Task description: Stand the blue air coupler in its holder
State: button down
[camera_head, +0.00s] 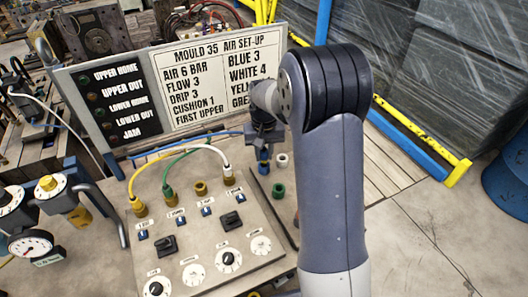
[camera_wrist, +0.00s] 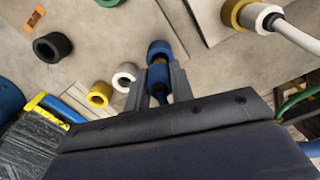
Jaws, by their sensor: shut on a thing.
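My gripper (camera_wrist: 158,76) is shut on the blue air coupler (camera_wrist: 159,50), which shows between its two fingers in the wrist view.
In the wrist view, a white ring (camera_wrist: 125,77), a yellow ring (camera_wrist: 99,94) and a black ring (camera_wrist: 52,46) stand nearby. The panel (camera_head: 213,247) has yellow, green and white hoses plugged in and an empty brass socket (camera_head: 201,188). A sign board (camera_head: 176,85) rises behind.

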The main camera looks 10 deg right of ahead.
jog(key=shift+f+b, duration=0.7)
jog(key=shift+f, duration=0.35)
dwell(0.5)
jog(key=c, duration=0.7)
grip_release()
jog(key=shift+c, duration=0.2)
jog(key=shift+r+p, duration=2.85)
jog(key=shift+r, duration=0.95)
jog(key=shift+f, duration=0.1)
